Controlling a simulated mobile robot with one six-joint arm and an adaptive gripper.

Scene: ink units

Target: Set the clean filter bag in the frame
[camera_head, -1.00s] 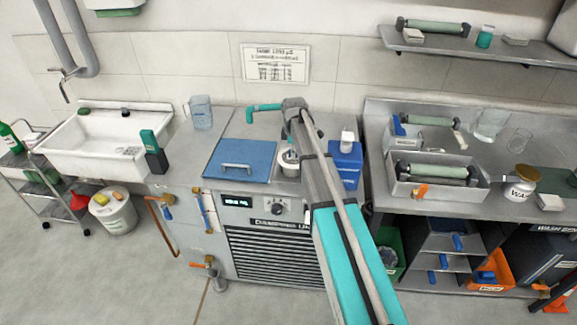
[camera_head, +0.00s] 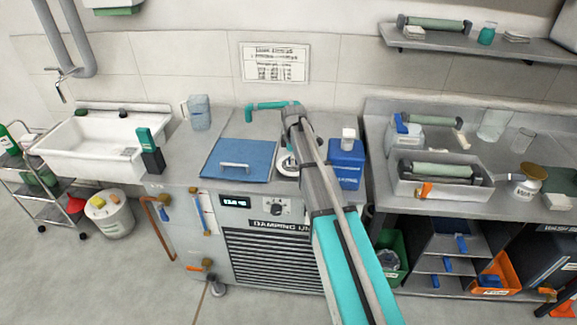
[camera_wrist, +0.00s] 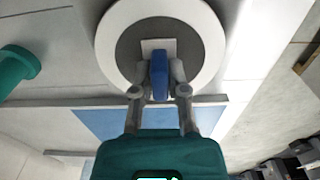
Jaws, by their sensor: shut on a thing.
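In the wrist view, my gripper (camera_wrist: 159,92) is shut on a blue upright tab (camera_wrist: 159,75) with a small white square behind it. The tab appears to be the filter bag's handle. A white ring (camera_wrist: 110,45) with a dark grey round middle (camera_wrist: 135,50) lies beyond the fingertips. I cannot tell whether this ring is the bag's rim or the frame, or whether the bag touches it. In the head view, my arm hides most of the gripper and bag, above the damping unit's top, right of the blue lid (camera_head: 237,160).
A blue container (camera_head: 346,165) with a white cap stands close right of my arm. A teal pipe (camera_head: 268,105) is behind, also in the wrist view (camera_wrist: 15,70). A clear jug (camera_head: 198,112) stands back left. The right counter holds a grey tray (camera_head: 405,187) with a roller.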

